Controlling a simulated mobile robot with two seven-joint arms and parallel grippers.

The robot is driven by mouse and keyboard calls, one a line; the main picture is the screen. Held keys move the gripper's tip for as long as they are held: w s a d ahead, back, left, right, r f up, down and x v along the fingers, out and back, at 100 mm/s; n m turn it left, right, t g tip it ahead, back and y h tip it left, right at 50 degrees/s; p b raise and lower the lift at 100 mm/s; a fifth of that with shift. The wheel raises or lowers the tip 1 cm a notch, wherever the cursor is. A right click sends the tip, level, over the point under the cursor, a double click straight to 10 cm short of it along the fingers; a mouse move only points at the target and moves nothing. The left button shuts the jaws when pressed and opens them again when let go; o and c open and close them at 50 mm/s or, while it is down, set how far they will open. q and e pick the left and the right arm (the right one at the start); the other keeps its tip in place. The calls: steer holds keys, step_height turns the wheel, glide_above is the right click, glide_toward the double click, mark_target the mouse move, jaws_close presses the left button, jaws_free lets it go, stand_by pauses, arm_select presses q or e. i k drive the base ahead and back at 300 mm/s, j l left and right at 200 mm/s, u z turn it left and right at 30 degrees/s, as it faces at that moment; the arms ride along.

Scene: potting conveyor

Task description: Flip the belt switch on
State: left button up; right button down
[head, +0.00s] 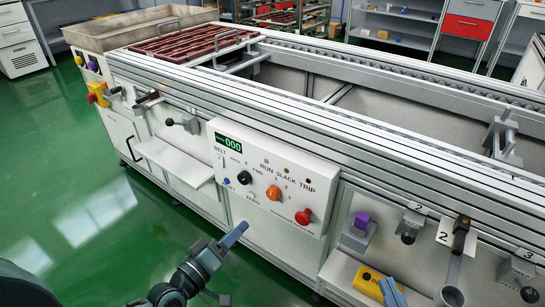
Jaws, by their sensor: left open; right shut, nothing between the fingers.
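The white control panel (302,165) is on the front of the conveyor frame, with a green display (229,143) reading about -000. The label BELT is at its left, above a small pale slot-like part (220,161); the switch position is too small to tell. Below are a blue button (227,181), a black knob (244,178), an orange knob (273,193) and a red mushroom button (303,217). My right gripper (392,292) is shut and empty at the bottom right.
A yellow box (368,283) is beside my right gripper. Small fittings, including a purple-topped one (361,221), line the right front. A white shelf (175,159) juts out left of the panel. A brown-red tray (190,43) lies on the conveyor. Green floor is open at left.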

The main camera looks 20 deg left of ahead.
mark_target(220, 161)
steer(key=k+j, duration=0.35)
steer(key=j, duration=0.15)
steer(key=k+j, duration=0.4)
steer(key=j, duration=0.1)
